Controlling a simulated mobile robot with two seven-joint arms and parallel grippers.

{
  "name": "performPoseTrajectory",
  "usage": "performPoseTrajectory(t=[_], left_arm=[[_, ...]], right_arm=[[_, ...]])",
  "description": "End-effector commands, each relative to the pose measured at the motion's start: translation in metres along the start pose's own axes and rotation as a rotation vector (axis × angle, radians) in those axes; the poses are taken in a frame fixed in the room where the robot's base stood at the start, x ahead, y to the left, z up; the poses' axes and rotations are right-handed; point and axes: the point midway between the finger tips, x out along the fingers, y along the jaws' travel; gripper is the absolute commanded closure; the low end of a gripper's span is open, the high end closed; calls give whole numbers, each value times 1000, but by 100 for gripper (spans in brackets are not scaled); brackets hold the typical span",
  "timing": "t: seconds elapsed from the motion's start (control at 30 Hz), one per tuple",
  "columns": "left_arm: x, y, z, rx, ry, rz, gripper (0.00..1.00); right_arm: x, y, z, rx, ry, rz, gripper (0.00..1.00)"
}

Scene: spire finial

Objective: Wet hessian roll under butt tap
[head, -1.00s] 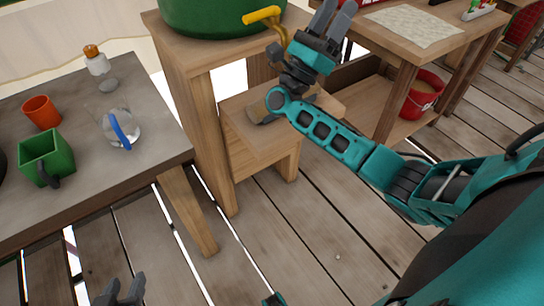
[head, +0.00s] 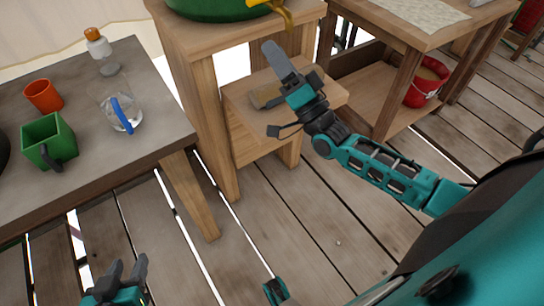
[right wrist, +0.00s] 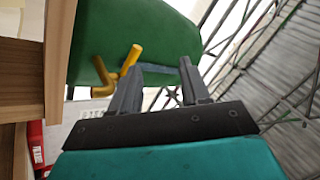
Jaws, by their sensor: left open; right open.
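The green butt (head: 215,8) stands on the tall wooden stand, cut off by the top of the head view. Its yellow tap (head: 283,14) sticks out at the front edge; butt (right wrist: 150,28) and tap (right wrist: 121,72) also show in the right wrist view. A small tan-brown bundle, seemingly the hessian roll (head: 264,98), lies on the lower wooden step, partly behind my right gripper. My right gripper (head: 290,64) is open and empty, below the tap and in front of the step. My left gripper (head: 128,268) is open and empty, low at bottom left.
The left table (head: 160,130) holds a glass jug with a blue handle (head: 122,115), a green square mug (head: 50,142), an orange cup (head: 43,95) and a corked bottle (head: 101,50). A red bucket (head: 425,84) sits on the right bench's lower shelf. The plank floor between is clear.

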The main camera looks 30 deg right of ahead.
Motion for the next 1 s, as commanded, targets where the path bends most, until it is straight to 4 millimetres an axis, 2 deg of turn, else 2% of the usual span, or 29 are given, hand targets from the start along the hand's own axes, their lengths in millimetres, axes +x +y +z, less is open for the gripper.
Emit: performPoseTrajectory(t=[0.2, 0.5, 0.8, 1.0], left_arm=[[0, 0, 0, 0, -1, 0, 57], [-2, 0, 0, -1, -4, 0, 57], [-4, 1, -3, -1, -5, 1, 57], [-8, 1, -9, -2, -5, 1, 57]], right_arm=[[-25, 3, 37, -129, -177, 68, 54], [-66, 6, 80, -311, -412, 146, 54], [-116, 8, 114, -494, -651, 217, 54], [-147, 5, 128, -598, -793, 261, 54]])
